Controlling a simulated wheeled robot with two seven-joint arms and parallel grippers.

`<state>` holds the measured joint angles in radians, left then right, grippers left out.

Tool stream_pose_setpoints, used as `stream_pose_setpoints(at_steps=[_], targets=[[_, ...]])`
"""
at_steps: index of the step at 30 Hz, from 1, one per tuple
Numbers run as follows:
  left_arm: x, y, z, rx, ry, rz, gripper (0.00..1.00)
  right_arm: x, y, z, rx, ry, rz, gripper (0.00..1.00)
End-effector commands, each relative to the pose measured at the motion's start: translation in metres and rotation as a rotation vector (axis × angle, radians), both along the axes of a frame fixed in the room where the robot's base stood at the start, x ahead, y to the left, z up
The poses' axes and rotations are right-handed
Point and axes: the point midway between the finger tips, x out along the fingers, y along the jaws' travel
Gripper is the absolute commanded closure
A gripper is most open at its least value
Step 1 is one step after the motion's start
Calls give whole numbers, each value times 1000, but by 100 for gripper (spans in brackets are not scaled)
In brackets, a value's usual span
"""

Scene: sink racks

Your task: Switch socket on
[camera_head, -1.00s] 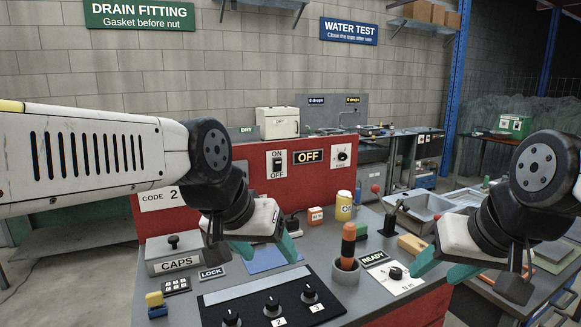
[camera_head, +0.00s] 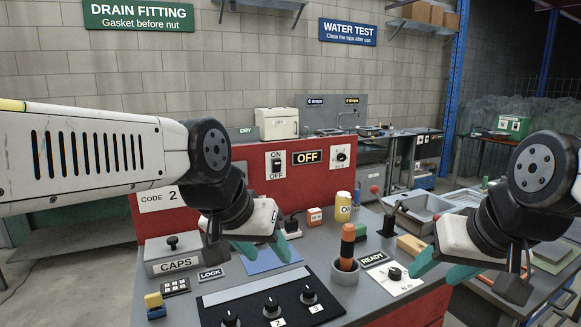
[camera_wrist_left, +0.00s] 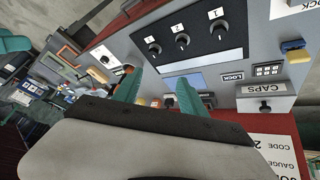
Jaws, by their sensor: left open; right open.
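A white switch plate marked ON and OFF (camera_head: 276,163) is on the upright red panel, with a small black lever in its middle. Right beside it, a black sign reads OFF (camera_head: 308,157). My left gripper (camera_head: 266,248) is open and empty, its teal fingers pointing down over the bench in front of the panel, below the plate and apart from it. Its fingers also show in the left wrist view (camera_wrist_left: 158,92), over the bench top. My right gripper (camera_head: 444,268) is open and empty at the bench's right side. No part labelled socket can be made out.
A white dial plate (camera_head: 342,156) is right of the OFF sign.

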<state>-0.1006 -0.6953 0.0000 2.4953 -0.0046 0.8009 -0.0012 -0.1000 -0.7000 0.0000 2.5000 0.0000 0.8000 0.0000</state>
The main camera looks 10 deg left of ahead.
Motion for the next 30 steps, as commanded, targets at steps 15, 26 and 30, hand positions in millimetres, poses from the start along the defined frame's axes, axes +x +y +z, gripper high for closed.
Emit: stream_pose_setpoints(at_steps=[15,26,30], targets=[[151,35,58,451,4,-247,100,0,0,0,0,0,0,51],[303,36,81,862,0,-438,100,0,0,0,0,0,0,51],[352,30,83,994,-3,-489,100,0,0,0,0,0,0,51]])
